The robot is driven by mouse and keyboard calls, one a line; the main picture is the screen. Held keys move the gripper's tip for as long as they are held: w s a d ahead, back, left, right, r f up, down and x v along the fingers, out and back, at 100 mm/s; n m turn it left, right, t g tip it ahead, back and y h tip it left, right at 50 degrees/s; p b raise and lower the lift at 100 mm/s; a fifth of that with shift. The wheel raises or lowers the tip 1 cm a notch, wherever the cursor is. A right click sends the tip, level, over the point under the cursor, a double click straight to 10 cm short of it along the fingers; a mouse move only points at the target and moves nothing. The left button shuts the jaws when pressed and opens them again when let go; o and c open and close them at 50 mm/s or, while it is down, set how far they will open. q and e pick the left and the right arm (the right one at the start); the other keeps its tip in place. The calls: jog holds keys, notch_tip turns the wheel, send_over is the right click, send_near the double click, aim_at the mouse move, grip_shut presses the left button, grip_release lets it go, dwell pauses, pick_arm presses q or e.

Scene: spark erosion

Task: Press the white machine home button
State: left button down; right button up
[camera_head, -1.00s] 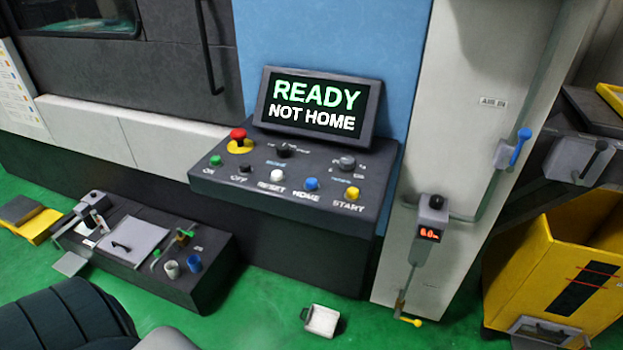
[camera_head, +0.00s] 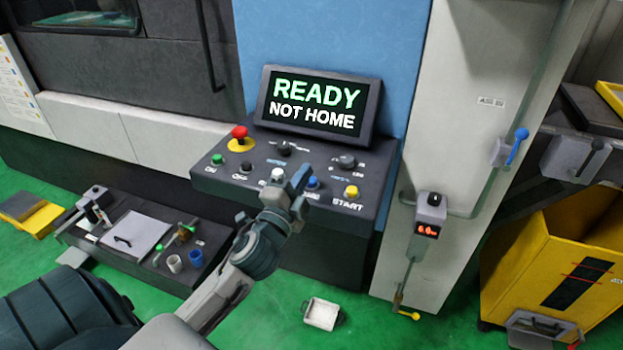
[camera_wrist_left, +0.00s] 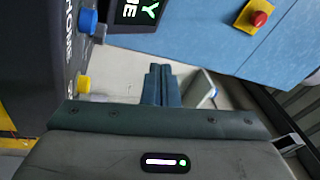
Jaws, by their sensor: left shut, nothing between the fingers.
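The dark control panel (camera_head: 225,187) carries a row of buttons. The white button (camera_head: 278,174) sits above the lettering read as RESET a second ago; my gripper now covers part of that lettering. The blue button (camera_head: 313,183), labelled HOME, is just right of my fingers, and it also shows in the left wrist view (camera_wrist_left: 87,21). My left gripper (camera_head: 300,178) is shut and empty, in front of the panel between the white and blue buttons. Its closed fingers (camera_wrist_left: 160,72) show in the left wrist view. Contact with a button cannot be told. My right gripper is not in view.
A screen (camera_head: 316,103) above reads READY NOT HOME. A yellow button (camera_head: 351,192), green button (camera_head: 217,160) and red mushroom button (camera_head: 240,133) are on the same panel. A post with a 6.0 display (camera_head: 427,230) stands right. A white tray (camera_head: 321,314) lies on the floor.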

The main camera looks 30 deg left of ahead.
pick_arm(q)
jog(key=w+d+r+m+g+h, duration=0.2)
jog(key=d+r+m+g+h, duration=0.3)
jog(key=m+h, duration=0.8)
jog(key=w+d+r+m+g+h, duration=0.15)
jog(key=d+r+m+h, duration=0.45)
jog(key=m, duration=1.2)
jog(key=w+a+f+m+g+y, duration=0.1)
jog(key=a+f+m+g+y, duration=0.1)
jog(key=a, duration=0.5)
jog(key=w+a+f+m+g+y, duration=0.2)
jog(key=a+m+g+y, duration=0.3)
jog(key=a+m+y, duration=0.2)
jog(key=shift+a+f+y, duration=0.3)
jog(key=shift+f+y, duration=0.1)
jog(key=shift+y, duration=0.2)
